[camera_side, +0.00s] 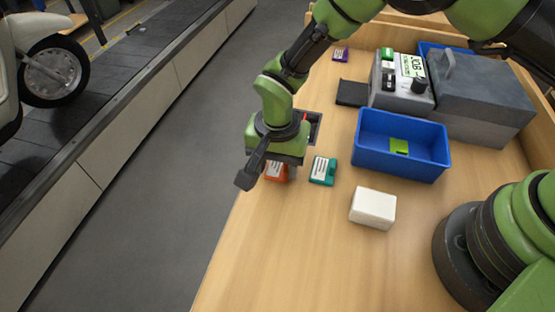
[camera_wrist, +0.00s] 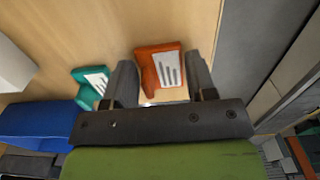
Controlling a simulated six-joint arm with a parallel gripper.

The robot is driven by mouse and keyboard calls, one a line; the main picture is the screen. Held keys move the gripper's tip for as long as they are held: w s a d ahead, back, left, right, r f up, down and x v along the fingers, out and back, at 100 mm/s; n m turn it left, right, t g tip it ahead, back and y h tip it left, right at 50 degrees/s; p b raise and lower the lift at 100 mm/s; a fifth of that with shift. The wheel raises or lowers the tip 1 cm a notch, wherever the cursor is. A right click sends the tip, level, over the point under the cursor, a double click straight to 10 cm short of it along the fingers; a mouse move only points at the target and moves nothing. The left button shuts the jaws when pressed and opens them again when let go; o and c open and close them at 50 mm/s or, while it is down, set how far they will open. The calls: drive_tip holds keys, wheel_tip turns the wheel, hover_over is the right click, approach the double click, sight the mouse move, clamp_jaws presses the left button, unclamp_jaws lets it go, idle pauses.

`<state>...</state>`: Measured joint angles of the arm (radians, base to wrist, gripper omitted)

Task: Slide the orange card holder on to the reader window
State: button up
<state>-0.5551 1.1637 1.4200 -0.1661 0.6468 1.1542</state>
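The orange card holder (camera_side: 276,173) has a white striped label and shows partly below my gripper in the side view. In the wrist view the orange card holder (camera_wrist: 158,66) appears between the two fingers of my gripper (camera_wrist: 160,75). The fingers are apart, one on each side of it; whether they touch it is unclear. In the side view one dark finger of my gripper (camera_side: 248,178) stands out left of the holder. A flat black pad (camera_side: 351,93) lies beside the grey console at the back; I cannot tell whether it is the reader window.
A teal card holder (camera_side: 323,171) lies close to the right. A white block (camera_side: 373,207), a blue bin (camera_side: 372,166) with a green card, a grey console (camera_side: 390,82), a purple holder (camera_side: 340,54) and a dark frame (camera_side: 315,124) stand around. The front table is clear.

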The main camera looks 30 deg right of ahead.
drive_tip(key=c, duration=0.4)
drive_tip(key=shift+w+d, duration=1.3)
drive_tip(key=shift+d, duration=0.4)
drive_tip(key=shift+w+d, duration=1.35)
drive_tip(key=shift+d, duration=0.35)
drive_tip(key=shift+w+d, duration=1.3)
drive_tip(key=shift+d, duration=0.4)
drive_tip(key=shift+c, duration=0.2)
drive_tip(key=o, duration=1)
drive_tip(key=shift+c, duration=0.2)
wheel_tip(320, 180, up, 10)
